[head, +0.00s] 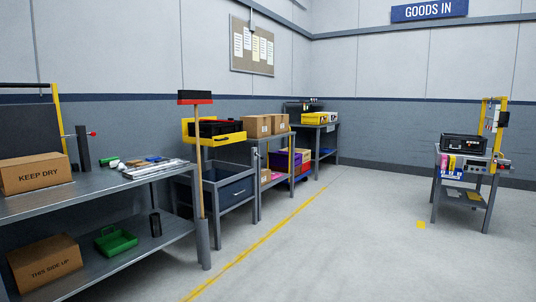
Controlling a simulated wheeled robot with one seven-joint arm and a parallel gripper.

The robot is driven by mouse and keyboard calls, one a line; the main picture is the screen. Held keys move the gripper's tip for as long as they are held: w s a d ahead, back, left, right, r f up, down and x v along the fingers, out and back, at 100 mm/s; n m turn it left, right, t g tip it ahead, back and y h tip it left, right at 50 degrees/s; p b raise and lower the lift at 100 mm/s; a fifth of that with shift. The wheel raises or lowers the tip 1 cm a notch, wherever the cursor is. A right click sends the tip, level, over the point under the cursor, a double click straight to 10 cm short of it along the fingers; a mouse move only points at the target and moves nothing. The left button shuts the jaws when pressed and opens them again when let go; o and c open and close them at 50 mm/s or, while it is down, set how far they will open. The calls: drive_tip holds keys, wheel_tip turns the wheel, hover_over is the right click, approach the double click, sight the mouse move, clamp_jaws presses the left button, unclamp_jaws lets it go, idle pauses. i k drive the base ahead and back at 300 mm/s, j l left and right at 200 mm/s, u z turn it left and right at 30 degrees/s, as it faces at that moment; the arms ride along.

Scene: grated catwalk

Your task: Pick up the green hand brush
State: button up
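A small green item (109,163) lies on the top of the grey metal bench (85,190) at the left. It is too small to tell for sure that it is the hand brush. A white item lies close against its right end. A green open tray (117,248) sits on the bench's lower shelf. My gripper is not in view.
A "KEEP DRY" carton (35,174) and a dark upright post (82,150) stand on the bench. A broom (199,150) stands upright at its right end. More benches line the wall. A trolley (465,175) stands right. The middle floor is clear.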

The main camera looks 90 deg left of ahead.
sight(105, 162)
drive_tip(key=u, duration=3.7)
drive_tip(key=z, duration=3.7)
drive_tip(key=k+j+z, duration=0.1)
drive_tip(key=z, duration=0.25)
drive_tip(key=k+j+z, duration=0.15)
drive_tip(key=z, duration=0.2)
drive_tip(key=k+j+z, duration=0.1)
drive_tip(key=z, duration=0.25)
drive_tip(key=u, duration=2)
